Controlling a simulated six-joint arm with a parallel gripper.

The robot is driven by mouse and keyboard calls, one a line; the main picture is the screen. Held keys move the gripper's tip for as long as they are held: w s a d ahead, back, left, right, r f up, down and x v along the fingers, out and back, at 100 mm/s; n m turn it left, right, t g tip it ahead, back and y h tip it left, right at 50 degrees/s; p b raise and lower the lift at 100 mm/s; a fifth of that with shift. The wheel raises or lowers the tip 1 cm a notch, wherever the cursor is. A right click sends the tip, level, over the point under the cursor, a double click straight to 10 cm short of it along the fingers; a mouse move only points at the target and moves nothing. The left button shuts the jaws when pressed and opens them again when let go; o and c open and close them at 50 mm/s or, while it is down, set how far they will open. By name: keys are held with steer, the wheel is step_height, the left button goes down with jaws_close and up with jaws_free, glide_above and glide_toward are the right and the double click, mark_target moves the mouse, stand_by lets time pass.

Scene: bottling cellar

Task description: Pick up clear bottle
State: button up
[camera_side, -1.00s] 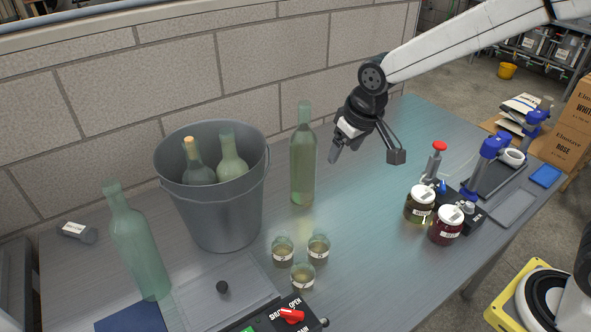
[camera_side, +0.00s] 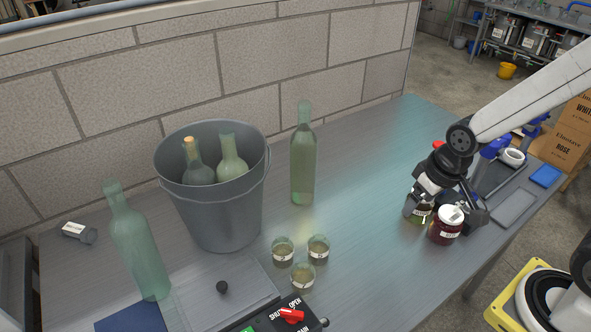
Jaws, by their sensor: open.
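Several pale green, see-through bottles are in view; I cannot tell which one counts as the clear bottle. One bottle (camera_side: 303,160) stands upright on the bench right of the bucket. Another bottle (camera_side: 139,245) stands at the front left. A corked bottle (camera_side: 198,172) and an uncorked bottle (camera_side: 230,165) stand in the grey bucket (camera_side: 222,215). My gripper (camera_side: 446,206) is open at the right side of the bench, far from the bottles. Its fingers are around or just above two labelled jars, and it partly hides the green one. It holds nothing that I can see.
The dark red jar (camera_side: 445,226) and green jar (camera_side: 419,216) stand close by my gripper. Three small glasses (camera_side: 318,247) stand mid-bench, before the upright bottle. The bench between bottle and jars is clear.

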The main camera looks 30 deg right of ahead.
mark_target(309, 116)
steer(key=w+a+m+g+y, duration=0.1)
steer(key=w+a+m+y, duration=0.1)
steer(key=w+m+y, duration=0.4)
steer(key=w+a+m+g+y, duration=0.1)
steer(key=w+a+m+y, duration=0.2)
steer(key=w+m, duration=0.55)
steer(key=shift+w+d+r+m+t+y, duration=0.35)
steer(key=shift+w+r+m+t+y, duration=0.7)
steer(key=shift+w, duration=1.45)
steer(key=shift+w+d+r+m+t+y, duration=0.3)
steer(key=shift+w+r+m+t+y, duration=0.3)
steer(key=shift+w+m+t+y, duration=1.45)
steer(key=shift+w+d+r+m+t+y, duration=0.4)
steer(key=shift+w+r+m+y, duration=0.55)
steer(key=shift+w, duration=1.95)
steer(key=shift+a+f+h, duration=0.15)
steer(key=shift+h, duration=0.2)
steer(key=shift+x, duration=2.5)
